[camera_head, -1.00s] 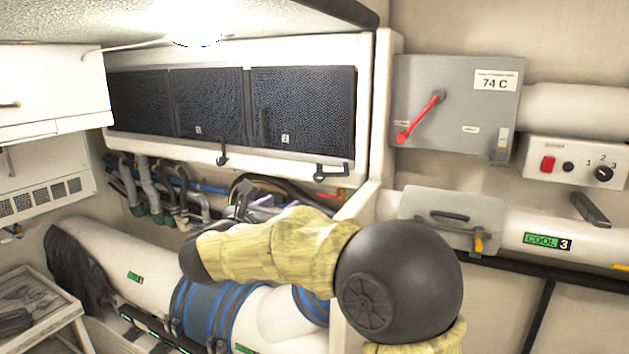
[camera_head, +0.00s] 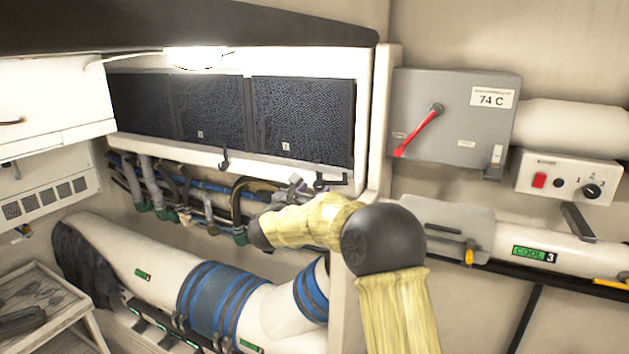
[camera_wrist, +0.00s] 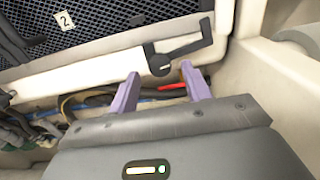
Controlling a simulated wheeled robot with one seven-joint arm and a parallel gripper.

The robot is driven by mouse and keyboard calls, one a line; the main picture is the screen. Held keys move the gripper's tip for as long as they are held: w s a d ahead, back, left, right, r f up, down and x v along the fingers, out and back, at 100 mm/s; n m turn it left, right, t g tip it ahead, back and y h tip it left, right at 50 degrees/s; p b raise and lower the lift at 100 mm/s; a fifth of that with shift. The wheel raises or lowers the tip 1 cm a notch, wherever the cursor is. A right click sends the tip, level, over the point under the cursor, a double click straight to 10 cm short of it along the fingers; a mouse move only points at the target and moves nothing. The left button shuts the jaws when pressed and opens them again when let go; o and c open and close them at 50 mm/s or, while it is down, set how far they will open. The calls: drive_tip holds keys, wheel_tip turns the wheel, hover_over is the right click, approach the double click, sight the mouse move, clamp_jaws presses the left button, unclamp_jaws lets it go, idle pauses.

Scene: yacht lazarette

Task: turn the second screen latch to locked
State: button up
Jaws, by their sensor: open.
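The second screen latch (camera_head: 333,181) is a dark lever under the lower right of the screen labelled 2 (camera_head: 303,120). Its arm points to the right of its pivot. In the wrist view the latch (camera_wrist: 176,54) shows its round pivot low and its arm bent up to the right. My gripper (camera_head: 297,187) is just left of the latch in the head view, partly hidden by my arm. In the wrist view my gripper (camera_wrist: 160,88) has two purple fingers spread apart and empty. The fingertips are just below the latch; contact cannot be told.
Another latch (camera_head: 224,159) hangs downward on the same frame. Hoses and pipes (camera_head: 180,190) run below the screens. A grey box with a red lever (camera_head: 418,132) is on the right wall. A white ledge (camera_wrist: 265,95) stands right of my fingers.

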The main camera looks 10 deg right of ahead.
drive_tip(key=shift+x, duration=0.85)
clamp_jaws()
drive_tip(key=shift+d, duration=0.15)
